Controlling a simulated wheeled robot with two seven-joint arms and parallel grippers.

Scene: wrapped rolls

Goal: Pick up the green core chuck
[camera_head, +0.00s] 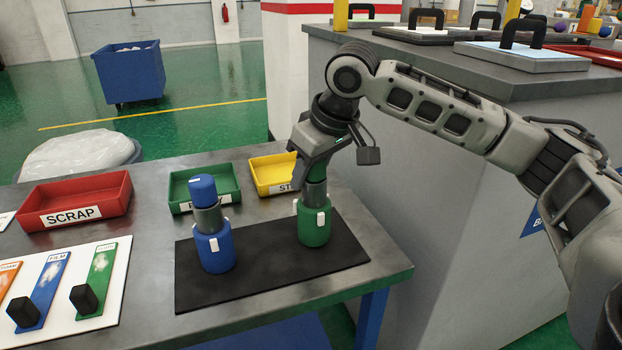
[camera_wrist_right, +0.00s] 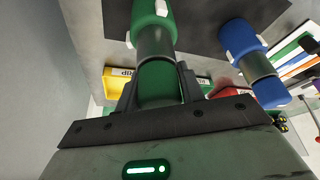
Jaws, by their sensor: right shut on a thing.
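The green core chuck (camera_head: 314,226) stands upright on the black mat (camera_head: 270,277), at the right of the blue core chuck (camera_head: 214,252). It has a wide green base with white pads and a grey metal neck. My right gripper (camera_head: 314,176) comes down over its top and hides it in the head view. In the right wrist view the two fingers of the right gripper (camera_wrist_right: 158,88) are shut on the green upper part of the chuck (camera_wrist_right: 154,22). The chuck's base appears to rest on the mat. My left gripper is out of view.
A red SCRAP tray (camera_head: 75,201), a green tray (camera_head: 205,185) and a yellow tray (camera_head: 274,173) stand behind the mat. A white board (camera_head: 75,300) with coloured strips and black knobs lies at the left. A tall grey counter (camera_head: 430,200) stands to the right.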

